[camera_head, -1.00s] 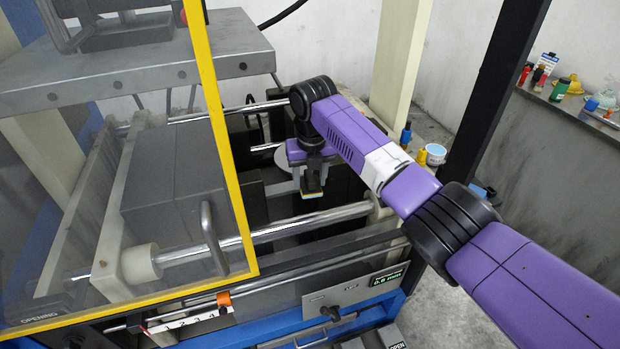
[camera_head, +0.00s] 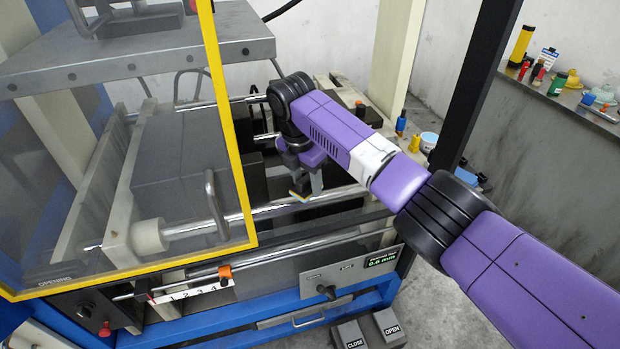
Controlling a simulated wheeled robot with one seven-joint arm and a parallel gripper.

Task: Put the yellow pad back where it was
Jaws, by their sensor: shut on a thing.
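My gripper (camera_head: 306,184) hangs from the purple arm over the open middle of the press, close to the front chrome rod (camera_head: 275,211) in the picture. It is shut on a small thin pad, the yellow pad (camera_head: 299,196), whose yellow and bluish edge shows below the fingers. The pad looks tilted. The fingers and arm hide much of it, and I cannot tell its height above the rod.
A yellow-framed clear guard (camera_head: 227,120) stands left of my gripper. A dark post (camera_head: 480,80) rises at right. A shelf (camera_head: 565,98) holds several items. Two pedals (camera_head: 370,331) lie in front.

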